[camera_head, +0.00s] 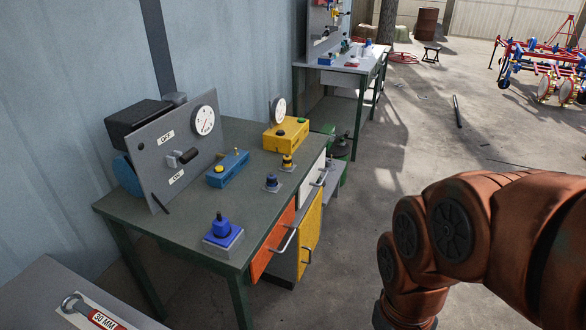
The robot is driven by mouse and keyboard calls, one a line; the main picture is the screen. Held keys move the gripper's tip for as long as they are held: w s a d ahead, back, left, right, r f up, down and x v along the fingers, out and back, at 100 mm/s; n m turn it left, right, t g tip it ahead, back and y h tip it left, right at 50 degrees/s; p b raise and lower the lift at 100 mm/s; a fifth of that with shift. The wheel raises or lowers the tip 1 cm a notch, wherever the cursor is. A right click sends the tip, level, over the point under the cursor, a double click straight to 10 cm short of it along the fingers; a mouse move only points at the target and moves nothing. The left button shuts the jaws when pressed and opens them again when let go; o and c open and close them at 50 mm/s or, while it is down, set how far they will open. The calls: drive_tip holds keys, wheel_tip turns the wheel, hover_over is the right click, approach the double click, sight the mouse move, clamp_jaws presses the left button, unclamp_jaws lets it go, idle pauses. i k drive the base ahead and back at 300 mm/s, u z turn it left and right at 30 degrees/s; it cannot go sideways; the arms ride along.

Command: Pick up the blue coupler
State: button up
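A blue piece with a round knob on top (221,227), which looks like the blue coupler, stands upright on a square grey base (223,243) at the near corner of the green workbench (165,232). A smaller dark blue and black piece (271,181) stands on a grey plate farther back on the same bench. My orange-brown arm fills the lower right, apart from the bench. My gripper is out of view, so its fingers are hidden.
The bench also holds a grey ON/OFF panel (182,145) with a gauge, a blue button box (228,169), a yellow box (286,134) and a yellow-black piece (287,163). A 30 MM wrench (92,313) lies at lower left. Concrete floor beyond my arm is mostly open.

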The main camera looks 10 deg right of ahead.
sight(272, 178)
drive_tip(key=u, duration=0.2)
drive_tip(key=i, duration=0.6)
drive_tip(key=u, duration=0.8)
drive_tip(key=i, duration=0.35)
drive_tip(key=u, duration=0.45)
